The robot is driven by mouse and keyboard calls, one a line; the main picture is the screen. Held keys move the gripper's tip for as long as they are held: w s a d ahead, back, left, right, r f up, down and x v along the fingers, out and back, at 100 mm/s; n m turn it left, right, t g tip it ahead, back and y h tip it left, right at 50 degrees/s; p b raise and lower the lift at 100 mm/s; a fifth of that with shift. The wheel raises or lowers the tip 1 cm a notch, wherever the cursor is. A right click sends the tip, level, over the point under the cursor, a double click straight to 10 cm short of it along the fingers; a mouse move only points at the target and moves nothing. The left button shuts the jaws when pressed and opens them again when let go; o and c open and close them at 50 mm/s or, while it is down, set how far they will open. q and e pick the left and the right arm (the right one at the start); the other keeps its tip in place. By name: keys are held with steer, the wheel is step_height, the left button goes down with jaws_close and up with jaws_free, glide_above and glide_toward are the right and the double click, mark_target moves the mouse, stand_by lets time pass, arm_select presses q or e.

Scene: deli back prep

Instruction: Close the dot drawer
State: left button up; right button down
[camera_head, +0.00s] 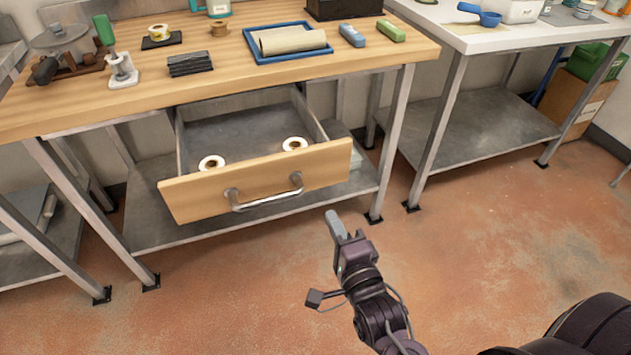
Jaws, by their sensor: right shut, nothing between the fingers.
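The drawer (257,183) under the wooden-topped table is pulled well out. It has a pale wooden front with a grey metal bar handle (265,199). Two white tape-like rolls lie inside it, one at the left (211,163) and one at the right (294,144). My right gripper (334,221) is shut and empty. In the picture it is to the right of the handle and below the drawer front's right end, apart from both. My left gripper is not in view.
The wooden tabletop (225,70) holds a blue tray (262,58) with a brown roll, dark stacked pieces (190,64) and a green-handled tool (104,30). Steel legs and a lower shelf flank the drawer. A second table (480,40) stands right.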

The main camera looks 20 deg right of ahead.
glide_toward(310, 173)
steer(key=w, duration=0.5)
steer(key=shift+w, duration=0.1)
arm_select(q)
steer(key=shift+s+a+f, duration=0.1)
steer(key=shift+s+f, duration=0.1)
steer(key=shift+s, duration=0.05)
arm_select(e)
steer(key=shift+w, duration=0.8)
steer(key=shift+w, duration=0.1)
